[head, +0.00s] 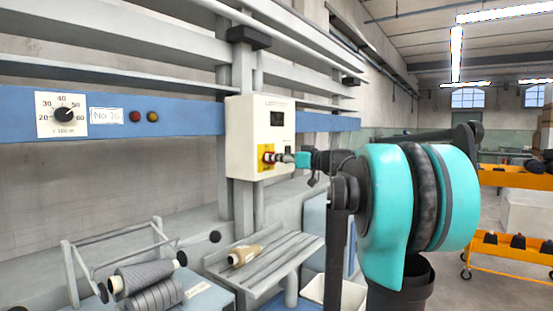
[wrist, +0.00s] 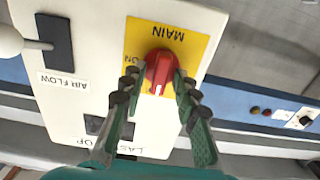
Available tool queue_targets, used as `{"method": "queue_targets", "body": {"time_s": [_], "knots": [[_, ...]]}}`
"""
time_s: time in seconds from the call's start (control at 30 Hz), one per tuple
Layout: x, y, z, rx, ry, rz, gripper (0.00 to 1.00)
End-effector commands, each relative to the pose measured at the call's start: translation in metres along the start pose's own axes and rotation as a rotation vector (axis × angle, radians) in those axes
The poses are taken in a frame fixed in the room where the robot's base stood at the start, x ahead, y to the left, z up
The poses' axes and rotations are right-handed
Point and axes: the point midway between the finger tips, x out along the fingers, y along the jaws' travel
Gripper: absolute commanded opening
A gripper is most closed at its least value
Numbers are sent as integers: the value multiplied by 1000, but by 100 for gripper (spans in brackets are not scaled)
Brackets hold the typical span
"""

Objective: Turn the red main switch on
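The red main switch (head: 267,157) is a knob on a yellow plate (head: 262,166), low on the front of a white control box (head: 247,130). In the wrist view the red knob (wrist: 160,70) appears upside down under the word MAIN, its ridge running roughly up and down the picture. An ON mark (wrist: 131,61) shows to its left; any other mark is hidden. My gripper (wrist: 158,76) has its fingers apart, one on each side of the knob; a small gap seems to show at the left. In the head view my gripper (head: 280,158) reaches the knob from the right.
An AIR FLOW lever (wrist: 42,45) with a pale ball sits beside the yellow plate. A dark switch (wrist: 103,128) lies near the fingers. A dial (head: 65,115) is on the blue rail.

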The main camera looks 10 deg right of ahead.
Motion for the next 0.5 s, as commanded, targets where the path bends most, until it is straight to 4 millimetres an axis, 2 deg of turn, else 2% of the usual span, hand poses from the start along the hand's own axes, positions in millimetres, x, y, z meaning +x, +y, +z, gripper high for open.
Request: {"method": "queue_targets", "body": {"time_s": [0.03, 0.2, 0.5], "knots": [[0, 0, 0, 0, 0, 0, 21], [0, 0, 0, 0, 0, 0, 0], [0, 0, 0, 9, 0, 0, 0]]}}
